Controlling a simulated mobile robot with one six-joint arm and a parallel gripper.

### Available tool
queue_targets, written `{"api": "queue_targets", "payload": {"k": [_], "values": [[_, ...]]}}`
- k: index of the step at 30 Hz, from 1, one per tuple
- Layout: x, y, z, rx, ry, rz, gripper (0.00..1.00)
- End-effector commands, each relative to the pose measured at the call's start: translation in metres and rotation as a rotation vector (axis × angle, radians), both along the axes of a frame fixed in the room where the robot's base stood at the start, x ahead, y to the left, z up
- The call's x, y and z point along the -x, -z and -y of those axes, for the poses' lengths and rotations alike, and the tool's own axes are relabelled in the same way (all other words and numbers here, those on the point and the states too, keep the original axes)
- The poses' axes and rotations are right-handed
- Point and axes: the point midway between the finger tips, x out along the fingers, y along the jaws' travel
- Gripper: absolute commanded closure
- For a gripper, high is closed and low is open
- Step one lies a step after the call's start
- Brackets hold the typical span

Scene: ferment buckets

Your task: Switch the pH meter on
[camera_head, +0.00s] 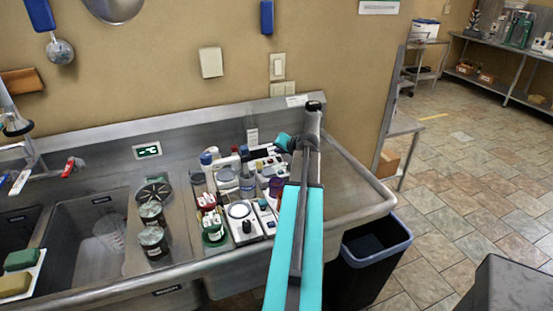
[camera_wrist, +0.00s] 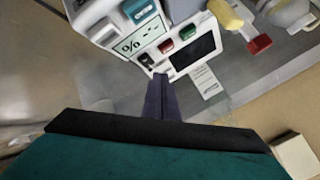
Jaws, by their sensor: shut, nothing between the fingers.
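My gripper (camera_wrist: 161,82) is shut and empty. In the wrist view its dark fingertips are close to the lower edge of a white instrument panel, near a small dark switch (camera_wrist: 147,61); I cannot tell whether they touch. Beside them are a red button (camera_wrist: 166,46), a green button (camera_wrist: 187,32) and a dark, blank screen (camera_wrist: 194,52). A pale display (camera_wrist: 137,36) shows "% -.-". No pH lettering is readable, so I cannot tell which part is the pH meter. In the head view my gripper (camera_head: 284,143) is over white instruments (camera_head: 262,154) at the back of the counter.
Bottles, jars and a round-topped white device (camera_head: 240,211) crowd the steel counter. Dark-lidded jars (camera_head: 153,240) stand to the left, by the sink basin (camera_head: 92,235). The counter's right end (camera_head: 345,185) is clear. A dark bin (camera_head: 373,250) stands below it.

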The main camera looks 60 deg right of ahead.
Motion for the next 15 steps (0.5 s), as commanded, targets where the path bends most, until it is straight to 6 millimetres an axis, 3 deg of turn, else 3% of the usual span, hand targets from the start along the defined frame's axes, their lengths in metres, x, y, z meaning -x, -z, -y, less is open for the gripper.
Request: {"api": "queue_targets", "payload": {"k": [15], "values": [[0.0005, 0.008, 0.0009, 0.0, 0.0, 0.0, 1.0]]}}
